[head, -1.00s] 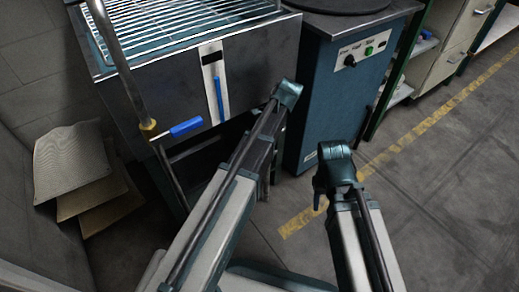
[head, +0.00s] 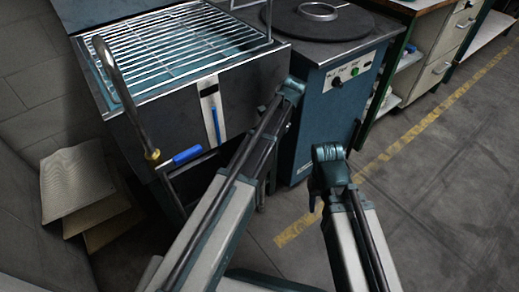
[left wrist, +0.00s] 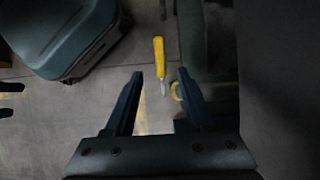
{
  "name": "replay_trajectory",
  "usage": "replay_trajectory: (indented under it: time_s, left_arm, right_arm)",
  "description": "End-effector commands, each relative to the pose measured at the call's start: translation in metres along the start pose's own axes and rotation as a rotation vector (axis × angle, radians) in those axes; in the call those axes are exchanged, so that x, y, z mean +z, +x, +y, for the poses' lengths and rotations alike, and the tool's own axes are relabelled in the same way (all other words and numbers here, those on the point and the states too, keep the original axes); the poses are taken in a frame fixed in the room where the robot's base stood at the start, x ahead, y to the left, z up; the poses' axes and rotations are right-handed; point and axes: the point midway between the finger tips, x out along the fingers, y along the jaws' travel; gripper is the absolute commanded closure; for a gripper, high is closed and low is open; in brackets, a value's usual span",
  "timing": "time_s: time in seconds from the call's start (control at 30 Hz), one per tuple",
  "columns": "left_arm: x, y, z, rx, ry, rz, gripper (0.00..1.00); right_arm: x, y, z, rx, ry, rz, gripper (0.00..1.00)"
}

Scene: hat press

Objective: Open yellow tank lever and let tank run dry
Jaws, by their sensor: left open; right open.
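The yellow lever (left wrist: 159,57) shows in the left wrist view, ahead of my open left gripper (left wrist: 158,98), with its metal end near the gap between the fingers. The fingers do not touch it. The lever is hidden in the head view, where my left gripper is mostly behind my arm. The dark tank (head: 185,100) has a wire rack over bluish contents and a front gauge with a blue column (head: 214,125). My right gripper (head: 315,196) is open and empty, away from the tank.
A pipe (head: 112,75) with a blue handle (head: 187,155) stands at the tank's left corner. A blue cabinet (head: 318,125) with a round dark plate is right of the tank. Flat sheets (head: 75,180) lean at the left wall. Floor at right is clear.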

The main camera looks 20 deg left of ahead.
Motion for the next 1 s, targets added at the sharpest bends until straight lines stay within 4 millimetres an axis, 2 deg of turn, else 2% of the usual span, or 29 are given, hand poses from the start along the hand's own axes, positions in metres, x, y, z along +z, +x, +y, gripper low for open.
replay_trajectory:
  time_s: [0.03, 0.2, 0.37, 0.67, 0.77, 0.9, 1.0]
  left_arm:
    - [0.002, -0.017, -0.001, 0.0, 0.001, 0.0, 0.45]
    - [0.002, -0.038, -0.001, 0.0, 0.001, 0.0, 0.45]
    - [0.001, -0.044, 0.0, 0.0, 0.0, -0.001, 0.45]
    - [0.002, -0.042, 0.0, 0.001, 0.0, 0.005, 0.45]
    - [0.024, -0.032, 0.001, 0.011, 0.005, 0.077, 0.45]
    - [0.061, -0.013, 0.003, 0.018, 0.011, 0.276, 0.45]
    - [0.076, -0.007, 0.004, 0.012, 0.007, 0.396, 0.45]
  right_arm:
    - [0.001, -0.016, 0.002, 0.001, 0.002, -0.001, 0.5]
    - [0.002, -0.034, 0.004, 0.003, 0.006, -0.002, 0.5]
    - [0.003, -0.039, 0.005, 0.003, 0.008, -0.002, 0.5]
    - [0.003, -0.038, 0.005, 0.003, 0.008, -0.002, 0.5]
    - [0.003, -0.046, 0.005, 0.002, 0.008, -0.002, 0.5]
    - [0.004, -0.06, 0.006, 0.0, 0.008, -0.002, 0.5]
    - [0.004, -0.067, 0.007, -0.001, 0.009, -0.002, 0.5]
